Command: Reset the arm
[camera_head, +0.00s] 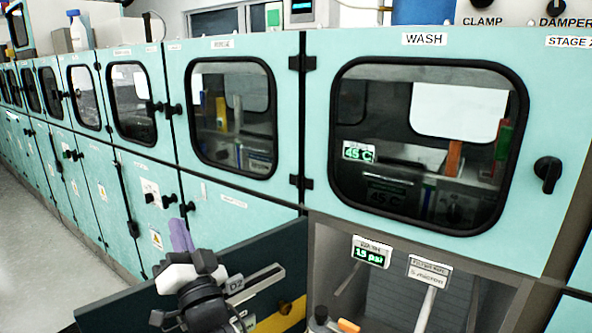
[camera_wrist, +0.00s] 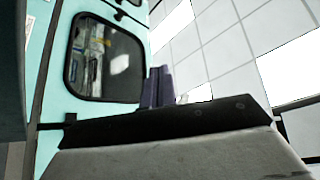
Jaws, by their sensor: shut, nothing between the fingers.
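My gripper (camera_head: 180,236), with purple fingers, points upward in the lower middle of the head view. It is in front of the open lower door (camera_head: 113,311) of the wash module (camera_head: 424,70). Its fingers also show close together and empty in the wrist view (camera_wrist: 157,88). My dark wrist hides part of the open door. The upper wash door is shut, with a black-framed window and a black knob (camera_head: 548,174) on its right.
The open lower compartment holds a green pressure display (camera_head: 371,253), a labelled filter part (camera_head: 429,270) and an orange-tipped piece (camera_head: 348,326). A row of shut teal cabinets (camera_head: 68,140) with protruding knobs runs left. Clear grey floor (camera_head: 40,240) lies at the left.

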